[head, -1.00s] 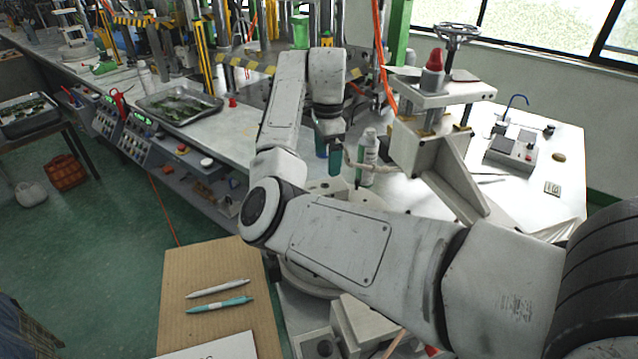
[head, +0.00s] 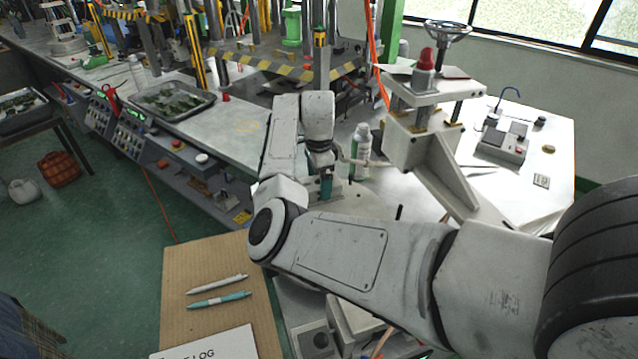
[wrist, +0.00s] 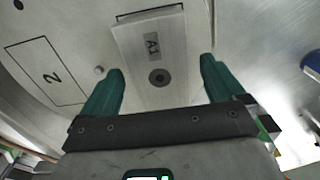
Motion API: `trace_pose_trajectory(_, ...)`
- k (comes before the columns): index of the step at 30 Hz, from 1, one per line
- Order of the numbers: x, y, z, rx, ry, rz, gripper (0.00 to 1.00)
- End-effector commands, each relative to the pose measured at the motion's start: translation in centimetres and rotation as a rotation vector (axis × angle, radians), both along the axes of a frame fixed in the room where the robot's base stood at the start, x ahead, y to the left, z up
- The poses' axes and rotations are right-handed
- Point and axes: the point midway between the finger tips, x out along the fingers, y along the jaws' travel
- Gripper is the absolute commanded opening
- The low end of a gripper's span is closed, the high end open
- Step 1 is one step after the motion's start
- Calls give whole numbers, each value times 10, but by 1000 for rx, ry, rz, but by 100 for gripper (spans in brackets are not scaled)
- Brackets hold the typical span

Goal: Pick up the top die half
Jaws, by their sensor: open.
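The die half (wrist: 135,38) is a pale metal block with an "A1" label and a dark round hole, seen in the wrist view. It lies on a pale round plate (wrist: 85,20) beside an outlined area marked "2". My gripper (wrist: 160,65) has two green fingers spread apart, one on each side of the block's near part, with nothing held.
A white bottle (head: 361,150) stands just right of my gripper. A press with a handwheel (head: 428,110) rises further right. A metal tray (head: 172,100) lies on the bench to the left. A cardboard-coloured board (head: 205,265) holds two pens (head: 218,299) and a paper.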

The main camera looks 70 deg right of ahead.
Motion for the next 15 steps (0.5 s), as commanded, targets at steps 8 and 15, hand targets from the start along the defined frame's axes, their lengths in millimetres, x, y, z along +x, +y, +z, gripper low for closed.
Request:
trace_pose_trajectory(8,0,0,0,0,0,0,75)
trace_pose_trajectory(15,0,0,1,0,0,0,52)
